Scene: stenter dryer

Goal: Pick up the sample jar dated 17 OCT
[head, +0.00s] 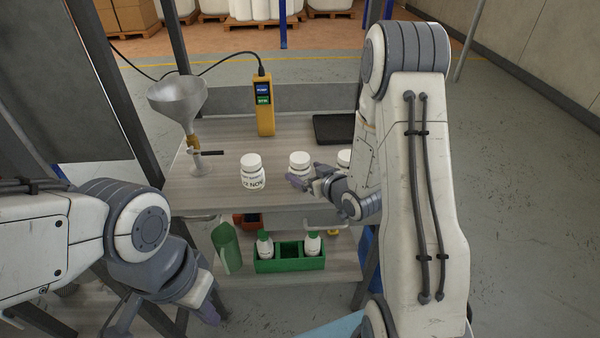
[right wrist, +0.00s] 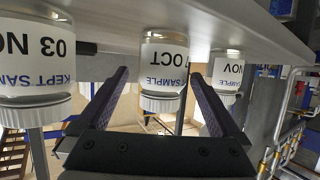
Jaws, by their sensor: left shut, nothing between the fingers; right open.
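Three white-lidded sample jars stand in a row on the upper shelf. The middle jar (head: 300,162) has a label showing "7 OCT" in the right wrist view (right wrist: 164,62), which is upside down; any digit before the 7 is unclear. My right gripper (head: 308,176) is open in front of this jar. In the right wrist view its fingers (right wrist: 163,95) lie on either side of the jar, with gaps. The left jar (head: 252,172) is a NOV one. The right jar (head: 344,158), reading "03 NO" in the wrist view (right wrist: 35,60), is partly hidden by my arm. My left gripper (head: 207,311) is shut and empty, low at left.
A black tray (head: 333,129) lies at back right. The lower shelf holds a green crate (head: 290,263) with bottles and a green container (head: 227,247).

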